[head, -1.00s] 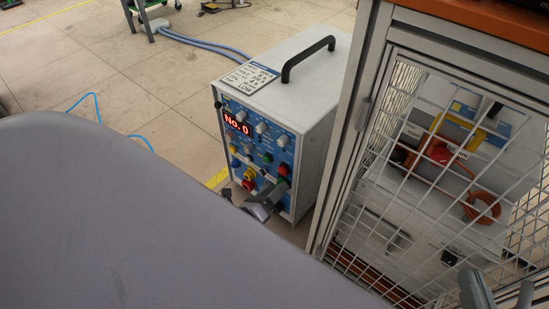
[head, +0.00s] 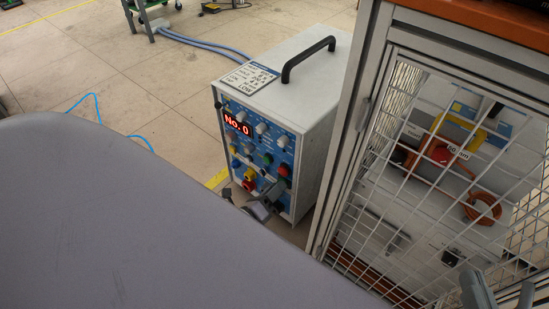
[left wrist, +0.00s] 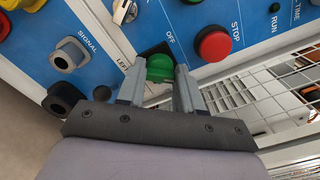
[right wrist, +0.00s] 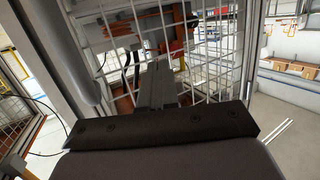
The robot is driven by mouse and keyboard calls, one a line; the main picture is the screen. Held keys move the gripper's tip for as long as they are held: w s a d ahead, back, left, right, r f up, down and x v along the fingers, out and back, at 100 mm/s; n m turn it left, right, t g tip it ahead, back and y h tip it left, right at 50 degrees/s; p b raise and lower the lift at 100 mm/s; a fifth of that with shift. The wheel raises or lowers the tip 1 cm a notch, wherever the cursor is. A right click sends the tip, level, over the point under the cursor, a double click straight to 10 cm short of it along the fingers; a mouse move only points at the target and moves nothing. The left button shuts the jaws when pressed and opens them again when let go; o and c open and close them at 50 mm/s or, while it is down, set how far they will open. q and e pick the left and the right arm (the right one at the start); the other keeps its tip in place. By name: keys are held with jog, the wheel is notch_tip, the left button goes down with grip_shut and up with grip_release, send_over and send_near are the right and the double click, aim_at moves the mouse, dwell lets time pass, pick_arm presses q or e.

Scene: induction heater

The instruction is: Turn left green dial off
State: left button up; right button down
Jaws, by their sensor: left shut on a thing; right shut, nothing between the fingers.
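The green dial (left wrist: 160,68) is on the blue front panel of the heater, below the OFF label and beside the LEFT label in the left wrist view. My left gripper (left wrist: 158,85) has one finger on each side of it and is shut on it. In the head view my left gripper (head: 268,196) is at the lower front of the heater (head: 290,110) and hides this dial. My right gripper (right wrist: 158,80) is shut and empty in front of the wire mesh; it also shows at the lower right of the head view (head: 497,293).
A red STOP button (left wrist: 213,43) sits just right of the green dial. A grey SIGNAL knob (left wrist: 68,56) is to the left. A mesh-sided cabinet (head: 350,150) stands close to the heater's right. The floor left of the heater is mostly clear.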

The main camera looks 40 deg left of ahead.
pick_arm(q)
jog(key=shift+f+n, duration=0.2)
jog(key=shift+n, duration=8.3)
jog(key=o, duration=1)
jog(key=shift+o, duration=0.2)
jog(key=shift+s, duration=0.1)
